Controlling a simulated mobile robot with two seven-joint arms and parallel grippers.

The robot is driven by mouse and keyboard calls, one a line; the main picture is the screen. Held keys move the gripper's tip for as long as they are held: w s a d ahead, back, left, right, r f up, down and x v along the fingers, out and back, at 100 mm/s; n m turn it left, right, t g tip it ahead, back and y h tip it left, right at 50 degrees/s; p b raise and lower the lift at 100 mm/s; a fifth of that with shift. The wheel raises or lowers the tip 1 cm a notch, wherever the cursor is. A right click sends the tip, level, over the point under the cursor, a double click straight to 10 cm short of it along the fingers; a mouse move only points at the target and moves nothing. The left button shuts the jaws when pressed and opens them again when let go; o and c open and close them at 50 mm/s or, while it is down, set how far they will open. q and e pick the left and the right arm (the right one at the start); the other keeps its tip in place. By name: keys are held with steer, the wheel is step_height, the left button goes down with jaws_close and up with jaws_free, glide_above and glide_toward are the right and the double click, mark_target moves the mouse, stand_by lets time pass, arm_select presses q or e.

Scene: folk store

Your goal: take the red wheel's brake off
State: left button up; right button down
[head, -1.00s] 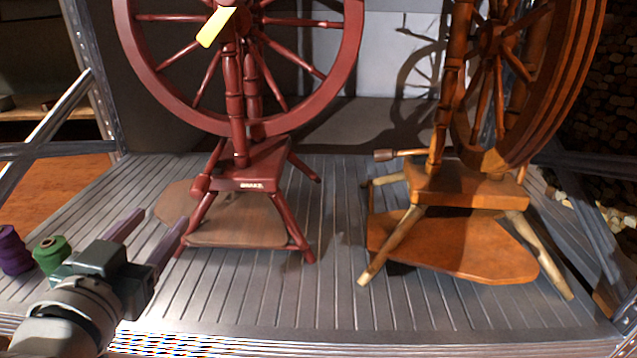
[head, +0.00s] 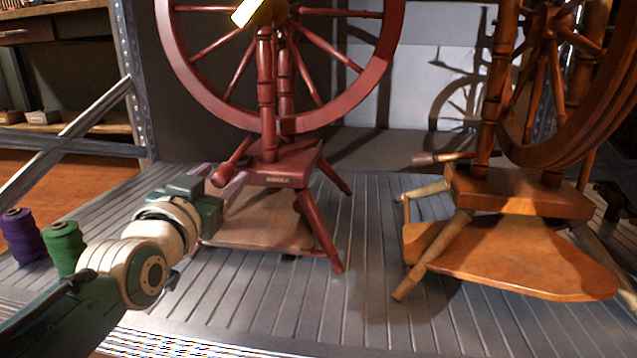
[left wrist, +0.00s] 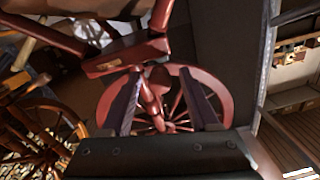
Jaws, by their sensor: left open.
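The red spinning wheel (head: 390,40) stands on the grey slatted deck, its lower half showing in the head view. Its red base (head: 290,160) bears a small pale label plate (head: 278,180). The red brake lever (head: 233,160) sticks out at the base's left side, tilted, with a thick rounded end low on the left. My left gripper (head: 220,182) is open at this end. In the left wrist view, the lever (left wrist: 149,95) shows between the two spread fingers of the gripper (left wrist: 158,80), with the wheel (left wrist: 222,92) behind. I cannot tell whether a finger touches it. My right gripper is not seen.
An orange-brown spinning wheel (head: 520,195) stands to the right with its own side lever (head: 440,158). Purple (head: 22,235) and green (head: 65,247) thread spools stand at the left, near my arm. The deck between the wheels is clear.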

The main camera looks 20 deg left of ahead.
arm_select(q)
jaws_close()
stand_by(0.5)
stand_by(0.9)
